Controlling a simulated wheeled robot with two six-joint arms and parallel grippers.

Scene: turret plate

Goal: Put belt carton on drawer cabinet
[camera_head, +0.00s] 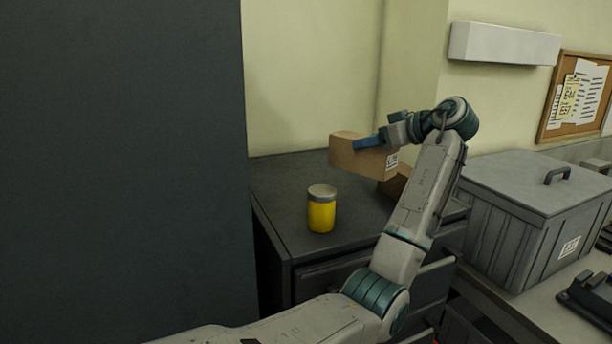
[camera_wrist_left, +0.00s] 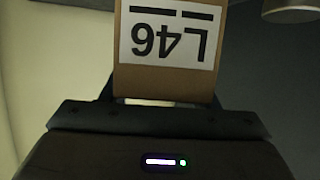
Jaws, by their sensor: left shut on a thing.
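The brown belt carton (camera_head: 348,158) is in the jaws of my left gripper (camera_head: 368,143), which is shut on it with a blue finger along its upper side. The carton appears to be over the top of the dark grey drawer cabinet (camera_head: 278,190); I cannot tell whether it touches it. In the left wrist view the carton (camera_wrist_left: 163,78) fills the space ahead of the gripper and shows a white label reading L46, upside down. My right gripper is not in view.
A yellow jar (camera_head: 321,214) with a grey lid stands on the cabinet, in front of the carton. Another brown box (camera_head: 394,186) is partly hidden behind my left arm. A grey lidded bin (camera_head: 522,220) stands to the right. A tall dark panel (camera_head: 120,170) borders the left.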

